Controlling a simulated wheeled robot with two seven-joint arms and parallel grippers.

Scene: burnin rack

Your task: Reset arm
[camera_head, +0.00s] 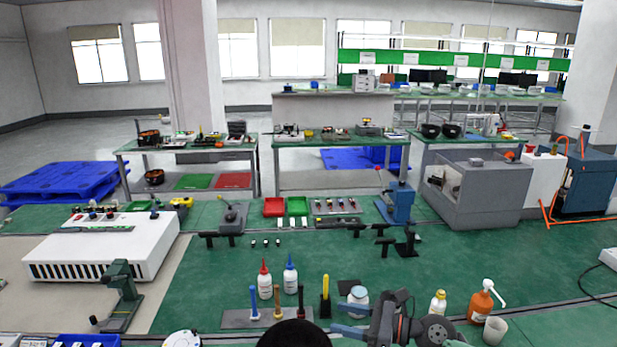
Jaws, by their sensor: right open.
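My right gripper (346,320) is at the bottom of the head view, right of centre. Its two blue-grey fingers point left and stand apart, with nothing seen between them. The dark wrist of my right arm (395,320) is behind them, low over the green bench top (340,262). A white jar with a blue lid (358,301) stands just behind the fingers. My left gripper is not in view. A dark round shape at the bottom edge is cut off, and I cannot tell what it is.
Left of the gripper are a yellow-handled tool (325,294), a tool holder (238,318) and two bottles (265,282). To the right are an orange pump bottle (481,303), a small bottle (438,303) and a beige cup (495,330). The bench's middle right is clear.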

